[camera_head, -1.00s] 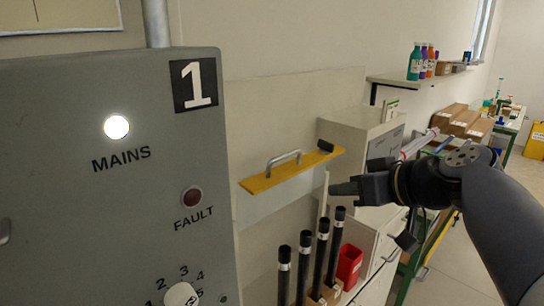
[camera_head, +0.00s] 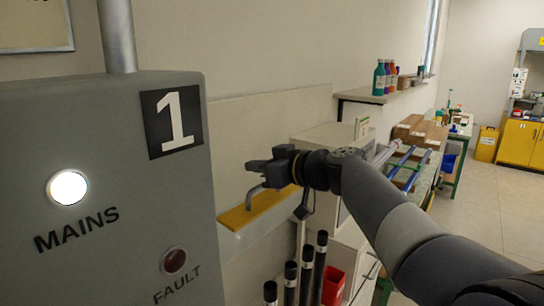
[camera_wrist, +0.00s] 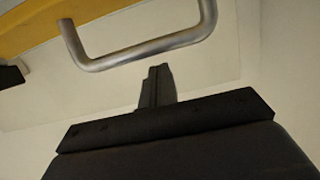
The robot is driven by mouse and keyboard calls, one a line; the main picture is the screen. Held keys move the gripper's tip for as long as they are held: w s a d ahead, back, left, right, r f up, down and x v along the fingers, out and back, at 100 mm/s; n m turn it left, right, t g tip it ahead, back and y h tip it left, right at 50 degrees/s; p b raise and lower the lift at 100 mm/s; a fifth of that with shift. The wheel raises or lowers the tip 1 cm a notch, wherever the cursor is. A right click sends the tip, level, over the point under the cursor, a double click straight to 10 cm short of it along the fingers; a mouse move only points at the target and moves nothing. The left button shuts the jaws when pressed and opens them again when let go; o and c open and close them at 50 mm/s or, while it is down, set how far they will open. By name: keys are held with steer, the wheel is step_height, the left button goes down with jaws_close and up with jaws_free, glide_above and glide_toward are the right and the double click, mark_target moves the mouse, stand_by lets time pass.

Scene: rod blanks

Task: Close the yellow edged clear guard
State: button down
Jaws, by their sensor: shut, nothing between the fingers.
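The clear guard's yellow edge (camera_head: 262,208) shows in the head view, right of the grey cabinet, with a metal handle (camera_head: 254,196) on it. My gripper (camera_head: 257,171) is shut and empty, in front of the handle in that view and partly covering it and the edge. In the wrist view the handle (camera_wrist: 145,48) is a bent metal bar across the top, with the yellow edge (camera_wrist: 28,38) at upper left. The shut fingers (camera_wrist: 158,88) point toward the handle, with a gap between them in the picture. The clear panel itself is hard to make out.
A grey cabinet (camera_head: 105,235) marked 1, with a lit mains lamp (camera_head: 67,187), fills the left. Several black tubes (camera_head: 306,270) stand below the guard beside a red bin (camera_head: 333,287). A shelf with bottles (camera_head: 379,78) is behind. Open floor lies at right.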

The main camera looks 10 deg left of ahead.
mark_target(269, 203)
steer(key=shift+s+d+f, duration=0.3)
steer(key=shift+d, duration=0.2)
steer(key=shift+s+d+f, duration=0.25)
steer(key=shift+s+d, duration=0.05)
steer(key=shift+d, duration=0.2)
steer(key=shift+s+d+f, duration=0.2)
steer(key=shift+d+f, duration=0.05)
steer(key=shift+f, duration=0.15)
steer(key=shift+d+f+b, duration=0.1)
steer(key=shift+f+b, duration=0.05)
steer(key=shift+b, duration=0.15)
